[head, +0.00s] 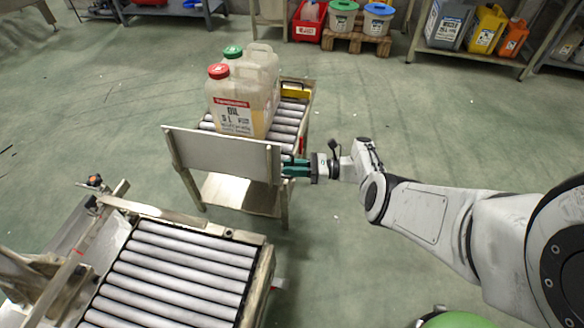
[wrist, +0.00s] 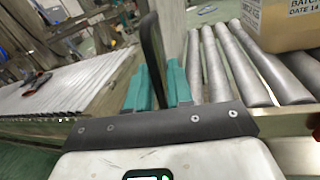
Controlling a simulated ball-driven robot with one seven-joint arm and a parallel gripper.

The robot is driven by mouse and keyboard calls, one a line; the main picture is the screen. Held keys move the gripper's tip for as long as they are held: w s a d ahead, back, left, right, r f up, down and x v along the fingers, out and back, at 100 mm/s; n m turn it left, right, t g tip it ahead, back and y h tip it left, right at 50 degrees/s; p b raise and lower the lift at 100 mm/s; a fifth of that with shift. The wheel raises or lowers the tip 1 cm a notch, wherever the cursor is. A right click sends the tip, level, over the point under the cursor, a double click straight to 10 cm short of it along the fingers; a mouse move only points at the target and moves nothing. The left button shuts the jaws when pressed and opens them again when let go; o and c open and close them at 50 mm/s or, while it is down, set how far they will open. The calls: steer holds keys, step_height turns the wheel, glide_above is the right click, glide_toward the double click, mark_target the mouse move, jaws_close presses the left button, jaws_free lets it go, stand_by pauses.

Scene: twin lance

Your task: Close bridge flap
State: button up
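The bridge flap (head: 225,153) is a pale grey panel standing upright across the near end of the roller trolley (head: 311,106). My gripper (head: 290,168) is at the flap's right edge in the head view. Oil canisters (head: 233,116) with red and green caps stand on the rollers behind the flap. The flap hides the trolley's near end.
A fixed roller conveyor (head: 175,265) lies at the lower left, with a floor gap between it and the trolley. A carton-like load (wrist: 282,25) shows on the rollers in the wrist view. Shelves and bins stand far back. The floor to the right is clear.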

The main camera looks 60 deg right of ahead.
steer(key=shift+o, duration=0.5)
steer(key=b+v, duration=0.1)
steer(key=v, duration=1)
steer(key=shift+f, duration=0.1)
